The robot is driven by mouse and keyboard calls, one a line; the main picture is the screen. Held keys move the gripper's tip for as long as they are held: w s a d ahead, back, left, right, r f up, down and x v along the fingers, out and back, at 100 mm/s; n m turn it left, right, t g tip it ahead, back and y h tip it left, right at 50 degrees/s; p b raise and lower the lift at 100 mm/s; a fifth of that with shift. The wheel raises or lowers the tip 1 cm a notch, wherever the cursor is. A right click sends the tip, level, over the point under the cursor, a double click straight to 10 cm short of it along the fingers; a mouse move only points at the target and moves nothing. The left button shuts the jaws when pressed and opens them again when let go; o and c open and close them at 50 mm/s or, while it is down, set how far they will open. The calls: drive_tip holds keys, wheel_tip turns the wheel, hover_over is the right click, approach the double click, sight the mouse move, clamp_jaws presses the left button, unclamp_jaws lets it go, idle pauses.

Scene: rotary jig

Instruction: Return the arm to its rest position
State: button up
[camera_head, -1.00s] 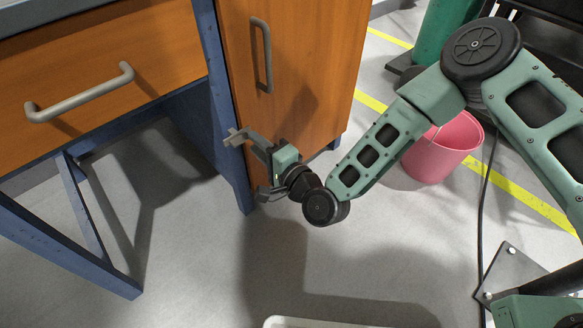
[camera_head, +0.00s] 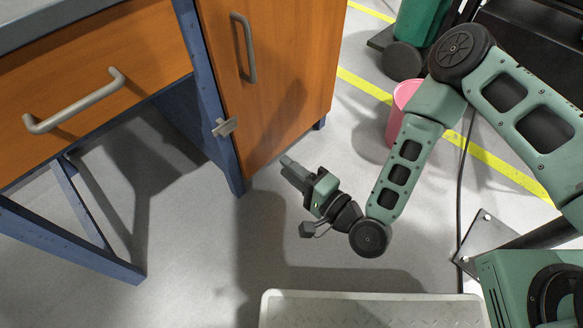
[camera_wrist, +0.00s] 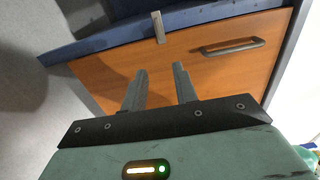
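My gripper (camera_head: 287,164) hangs in free air in front of the orange cabinet door, apart from it and pointing up and left in the head view. In the wrist view its two grey fingers (camera_wrist: 160,68) stand apart with nothing between them. A small metal tab (camera_head: 225,127) sticks out from the blue frame post, left of the door. The tab also shows in the wrist view (camera_wrist: 158,27), beyond the fingertips. The cabinet door (camera_head: 280,75) appears closed, with a grey bar handle (camera_head: 243,48).
A drawer with a bar handle (camera_head: 75,103) is at the left. A pink bucket (camera_head: 401,97) stands behind my arm. A pale ribbed plate (camera_head: 370,312) lies at the bottom. Grey floor is open below the gripper. A black cable (camera_head: 461,180) runs along the floor.

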drive_tip(key=shift+a, duration=0.1)
idle(0.3)
drive_tip(key=s+d+r+n+g+h+p, duration=0.1)
drive_tip(key=d+r+n+g+h, duration=0.35)
drive_tip(key=r+n, duration=0.25)
drive_tip(key=s+d+r+n+g+h+p, duration=0.1)
drive_tip(key=d+r+n+g+h, duration=0.2)
drive_tip(key=r+n+g+h, duration=0.4)
drive_tip(key=s+d+r+n+h, duration=0.2)
drive_tip(key=s+d+r, duration=0.7)
drive_tip(key=s+r, duration=0.15)
wheel_tip(320, 180, up, 38)
drive_tip(key=p, duration=3.9)
drive_tip(key=shift+s, duration=0.15)
drive_tip(key=shift+f, duration=0.1)
